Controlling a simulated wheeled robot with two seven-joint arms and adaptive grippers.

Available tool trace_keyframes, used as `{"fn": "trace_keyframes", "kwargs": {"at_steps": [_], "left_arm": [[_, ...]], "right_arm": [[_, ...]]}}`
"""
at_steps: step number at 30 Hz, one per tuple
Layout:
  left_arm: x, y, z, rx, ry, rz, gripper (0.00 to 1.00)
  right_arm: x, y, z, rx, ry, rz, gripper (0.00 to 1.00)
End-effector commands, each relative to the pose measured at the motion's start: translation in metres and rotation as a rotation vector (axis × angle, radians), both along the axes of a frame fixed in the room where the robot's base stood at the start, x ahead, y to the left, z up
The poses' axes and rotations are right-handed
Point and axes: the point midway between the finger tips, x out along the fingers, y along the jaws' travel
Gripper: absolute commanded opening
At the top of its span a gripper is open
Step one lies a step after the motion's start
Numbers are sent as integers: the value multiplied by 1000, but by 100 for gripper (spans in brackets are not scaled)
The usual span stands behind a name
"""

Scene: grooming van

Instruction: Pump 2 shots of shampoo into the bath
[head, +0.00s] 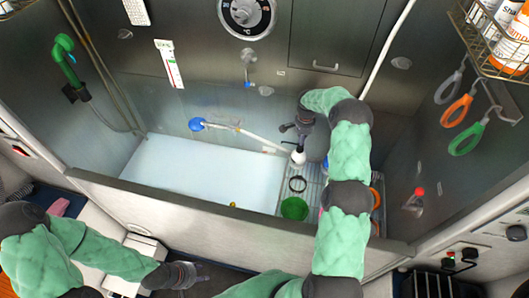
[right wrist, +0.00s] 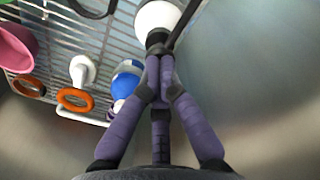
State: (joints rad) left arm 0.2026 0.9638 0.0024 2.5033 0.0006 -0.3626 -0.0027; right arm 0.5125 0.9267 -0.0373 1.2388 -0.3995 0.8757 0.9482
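The bath (head: 205,170) is a long tub with a pale white floor. My right gripper (head: 296,140) reaches down over its right end. In the right wrist view its purple fingers (right wrist: 158,62) are together, with nothing visible between them. Their tips are at a dark pump top with a thin spout, above a white rounded bottle (right wrist: 156,16); whether they touch it I cannot tell. This white bottle (head: 298,156) also shows just below the gripper in the head view. Its label is hidden. My left gripper (head: 187,275) is low in front of the bath, its fingers unclear.
A metal rack (head: 267,198) at the bath's right end bears a green bowl (head: 294,208) and a black ring (head: 297,184). Orange rings (right wrist: 75,99) and a pink bowl (right wrist: 17,47) are near my right gripper. A wire basket (head: 490,50) holds bottles. The bath's left part is clear.

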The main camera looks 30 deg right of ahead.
Motion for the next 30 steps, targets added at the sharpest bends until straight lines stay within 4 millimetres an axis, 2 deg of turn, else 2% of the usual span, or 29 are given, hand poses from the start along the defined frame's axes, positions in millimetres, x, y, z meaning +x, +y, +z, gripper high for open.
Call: {"fn": "trace_keyframes", "kwargs": {"at_steps": [15, 30], "left_arm": [[0, 0, 6, 0, 0, 0, 40], [0, 0, 6, 0, 0, 0, 40]], "right_arm": [[0, 1, 26, 1, 1, 1, 0], [0, 0, 28, 1, 1, 1, 0]]}}
